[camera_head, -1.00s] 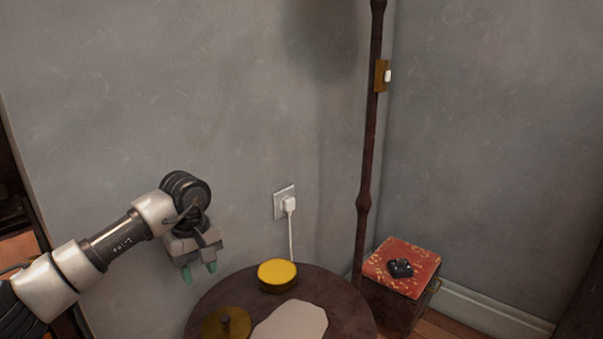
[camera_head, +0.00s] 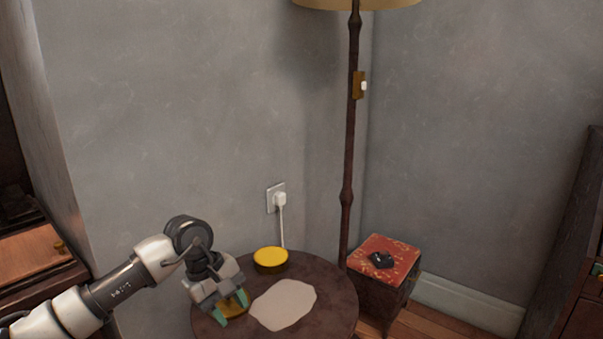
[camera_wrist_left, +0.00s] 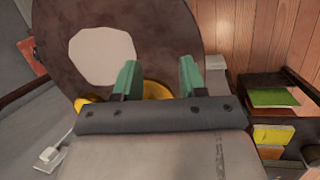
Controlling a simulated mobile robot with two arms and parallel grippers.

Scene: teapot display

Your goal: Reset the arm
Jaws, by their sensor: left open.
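A brass lid-like object (camera_head: 237,303) is partly hidden behind the fingers. In the left wrist view the open fingers (camera_wrist_left: 159,70) point toward the table (camera_wrist_left: 70,18), with a piece of brass (camera_wrist_left: 156,89) showing between and beyond them. I cannot tell whether they touch it. My right gripper is not in view.
On the table are a yellow-topped round tin (camera_head: 270,258) and a pale flat sheet (camera_head: 285,303). A floor lamp pole (camera_head: 348,150) stands behind. A red-topped box (camera_head: 395,250) with a small black object (camera_head: 381,260) is at the right. A wall plug (camera_head: 279,199) is behind the table.

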